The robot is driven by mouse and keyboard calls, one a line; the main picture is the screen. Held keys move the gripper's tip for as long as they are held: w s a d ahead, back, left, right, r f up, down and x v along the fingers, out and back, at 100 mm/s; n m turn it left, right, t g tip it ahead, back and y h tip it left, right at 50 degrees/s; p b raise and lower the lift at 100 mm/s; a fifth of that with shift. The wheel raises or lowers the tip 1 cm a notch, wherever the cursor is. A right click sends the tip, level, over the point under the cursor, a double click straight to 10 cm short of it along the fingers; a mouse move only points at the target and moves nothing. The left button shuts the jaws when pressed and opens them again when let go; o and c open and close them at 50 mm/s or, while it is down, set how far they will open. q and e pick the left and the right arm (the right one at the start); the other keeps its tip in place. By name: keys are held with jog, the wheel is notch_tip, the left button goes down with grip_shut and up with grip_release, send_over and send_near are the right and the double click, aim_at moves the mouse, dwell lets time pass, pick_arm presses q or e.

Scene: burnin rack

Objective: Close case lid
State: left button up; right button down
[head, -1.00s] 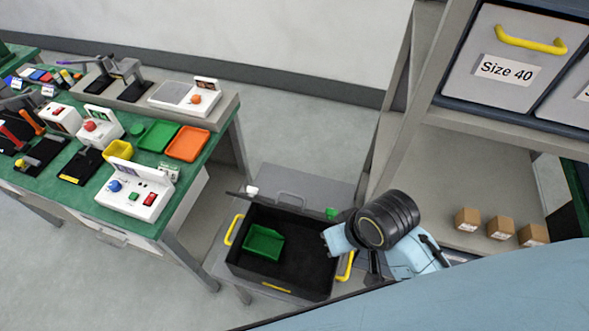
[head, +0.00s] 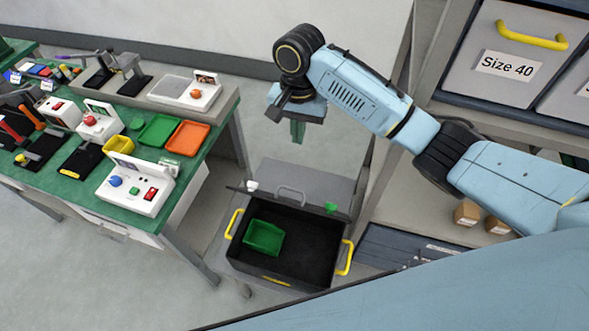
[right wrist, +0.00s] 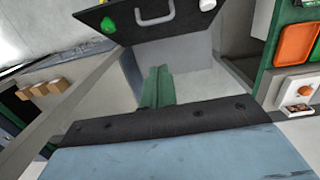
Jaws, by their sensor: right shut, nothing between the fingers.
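The black case (head: 312,258) stands open on a grey stand, with yellow handles on its sides. Its dark lid (right wrist: 178,26) is raised at the back edge, with a grey handle (right wrist: 155,12) showing in the right wrist view. A green tray (head: 264,239) lies inside the case on the left. My right gripper (head: 297,131) is above and behind the case, pointing down, apart from the lid. Its green fingers (right wrist: 157,88) are together and empty in the right wrist view. My left gripper is not in view.
A green-topped workbench (head: 62,208) with devices and an orange tray (head: 187,142) stands to the left. A shelf rack with a Size 40 bin (head: 505,85) and small brown boxes (head: 466,213) is on the right. Bare floor lies between the bench and the wall.

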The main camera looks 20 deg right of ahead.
jog(key=s+a+f, duration=0.1)
jog(key=s+f, duration=0.2)
jog(key=f, duration=0.9)
jog(key=shift+a+f+p, duration=0.25)
jog(key=shift+a+p, duration=0.1)
jog(key=shift+p, duration=0.05)
jog(key=shift+a+f, duration=0.1)
